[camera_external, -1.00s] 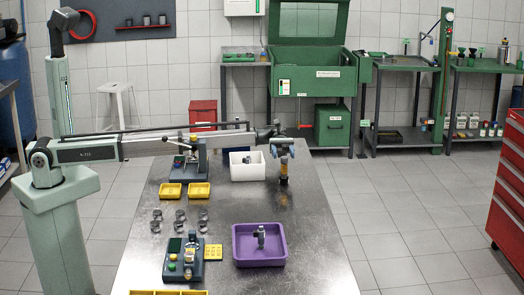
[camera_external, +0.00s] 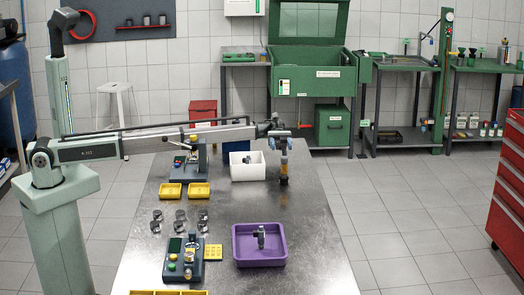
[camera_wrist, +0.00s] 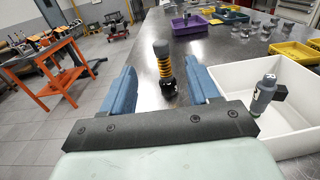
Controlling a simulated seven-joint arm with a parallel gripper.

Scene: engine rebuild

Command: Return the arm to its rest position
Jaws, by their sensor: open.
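My gripper (camera_external: 280,147) hangs above the far right part of the steel table, with its blue fingers pointing down. In the wrist view its two fingers (camera_wrist: 163,88) are apart with nothing between them that they grip. A yellow and black coil part with a grey top (camera_external: 284,172) stands upright on the table just below the fingers. In the wrist view this part (camera_wrist: 165,68) appears between the fingers, apart from both.
A white bin (camera_external: 241,173) holding a grey and black part (camera_wrist: 264,93) stands left of the gripper. A purple tray (camera_external: 281,256), yellow trays (camera_external: 171,191) and several grey pieces (camera_external: 180,215) occupy the nearer table. The table's right strip (camera_external: 310,220) is clear.

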